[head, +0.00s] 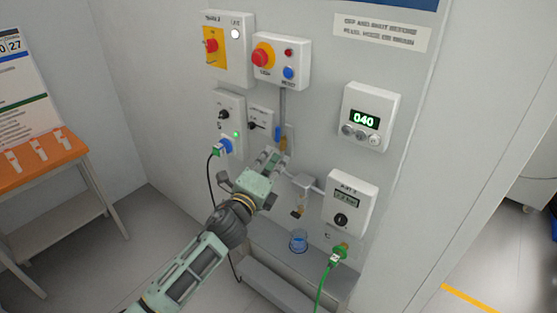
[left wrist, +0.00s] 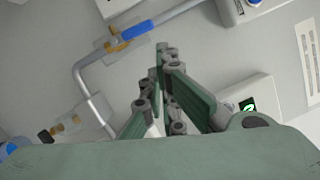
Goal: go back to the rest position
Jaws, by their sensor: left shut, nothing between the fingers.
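My left arm reaches in from the bottom left of the head view. My left gripper (head: 273,158) is shut and empty in front of the wall panel, just below a blue valve lever (head: 278,133). In the left wrist view the fingertips (left wrist: 165,50) are together with nothing between them. The blue lever (left wrist: 139,30) is above and left of them there, on a brass valve on a grey pipe. I cannot tell how far the fingertips are from the wall. My right gripper is not in view.
Close by are switch boxes, a red and blue button box (head: 281,61), a display reading 040 (head: 366,119), a gauge box (head: 350,205), a second brass valve (head: 299,199) and a blue cup (head: 298,241). Cables hang below. An orange-topped table (head: 40,160) stands left; floor between is clear.

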